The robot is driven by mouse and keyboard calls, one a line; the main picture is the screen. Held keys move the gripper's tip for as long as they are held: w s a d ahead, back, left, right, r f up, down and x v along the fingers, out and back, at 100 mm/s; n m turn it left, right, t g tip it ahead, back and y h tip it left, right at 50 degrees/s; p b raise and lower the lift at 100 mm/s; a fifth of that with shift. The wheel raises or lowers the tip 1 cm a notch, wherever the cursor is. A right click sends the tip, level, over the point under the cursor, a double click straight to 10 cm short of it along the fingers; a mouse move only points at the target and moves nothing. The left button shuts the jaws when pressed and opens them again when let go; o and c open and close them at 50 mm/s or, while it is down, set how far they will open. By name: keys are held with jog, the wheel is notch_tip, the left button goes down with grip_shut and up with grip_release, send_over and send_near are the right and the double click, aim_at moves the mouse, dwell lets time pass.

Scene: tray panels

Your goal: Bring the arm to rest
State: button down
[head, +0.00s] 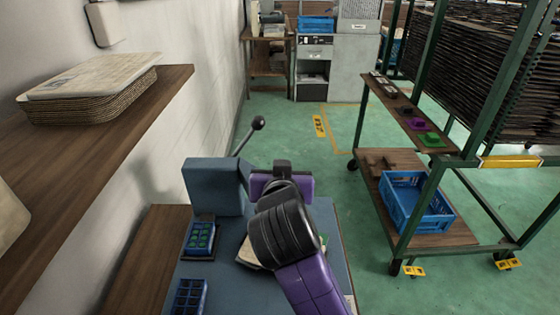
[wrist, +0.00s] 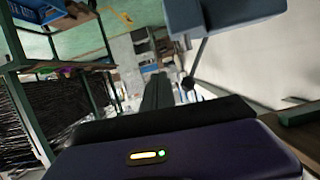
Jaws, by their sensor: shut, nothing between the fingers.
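My arm, purple and black, reaches forward from the bottom of the head view over the blue-grey bench top. My gripper shows in the wrist view as narrow dark fingers (wrist: 157,92) close together, shut and empty. In the head view the arm's wrist hides most of it. It is in the air, close to the right of the blue machine block (head: 213,187) with its black-knobbed lever (head: 258,123). No object is in its grasp.
Two blue trays, one with green pieces (head: 199,239) and one lower (head: 188,297), lie on the bench. A wooden shelf (head: 150,98) with a stack juts from the left wall. A green rack with a blue crate (head: 390,215) stands right. Green floor lies between.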

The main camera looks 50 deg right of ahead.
jog(key=shift+s+a+r, duration=0.25)
jog(key=shift+s+a, duration=0.15)
jog(key=shift+a, duration=0.1)
dwell(0.3)
